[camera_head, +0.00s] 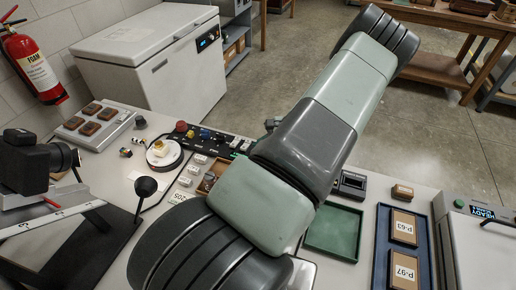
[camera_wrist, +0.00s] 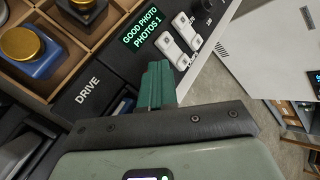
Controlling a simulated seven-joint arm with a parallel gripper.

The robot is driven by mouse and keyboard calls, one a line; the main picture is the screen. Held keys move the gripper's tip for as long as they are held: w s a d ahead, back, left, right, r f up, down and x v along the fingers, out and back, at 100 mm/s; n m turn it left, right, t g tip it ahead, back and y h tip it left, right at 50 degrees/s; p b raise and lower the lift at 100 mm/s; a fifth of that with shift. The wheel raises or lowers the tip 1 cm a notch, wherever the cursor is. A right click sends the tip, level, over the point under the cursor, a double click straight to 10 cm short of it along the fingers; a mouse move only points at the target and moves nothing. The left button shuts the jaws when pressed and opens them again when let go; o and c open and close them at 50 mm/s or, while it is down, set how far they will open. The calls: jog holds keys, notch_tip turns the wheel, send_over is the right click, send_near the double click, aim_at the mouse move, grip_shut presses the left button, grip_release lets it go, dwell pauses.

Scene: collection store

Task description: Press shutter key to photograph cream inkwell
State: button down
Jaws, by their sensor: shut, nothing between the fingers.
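A cream inkwell (camera_head: 160,148) with a yellowish top stands on a white round turntable (camera_head: 164,160) at the left in the head view. A black camera (camera_head: 40,165) on a stand faces it from the left. My gripper (camera_wrist: 158,80) shows in the wrist view with its green fingers shut and empty, over a dark control panel. The panel's display (camera_wrist: 140,28) reads "GOOD PHOTO PHOTOS 1". White keys (camera_wrist: 186,33) sit beside the display, and a "DRIVE" label (camera_wrist: 88,90) lies left of the fingers. Whether the fingertips touch the panel is unclear.
A wooden compartment tray (camera_wrist: 100,38) holding a blue inkwell (camera_wrist: 30,50) borders the panel. A green tray (camera_head: 335,231) and a blue tray (camera_head: 380,245) with labelled boxes lie right of my arm. A black ball-topped lever (camera_head: 145,187) stands near the turntable.

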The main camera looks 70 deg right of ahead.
dwell(0.4)
jog(key=shift+r, duration=0.85)
jog(key=shift+r, duration=2.5)
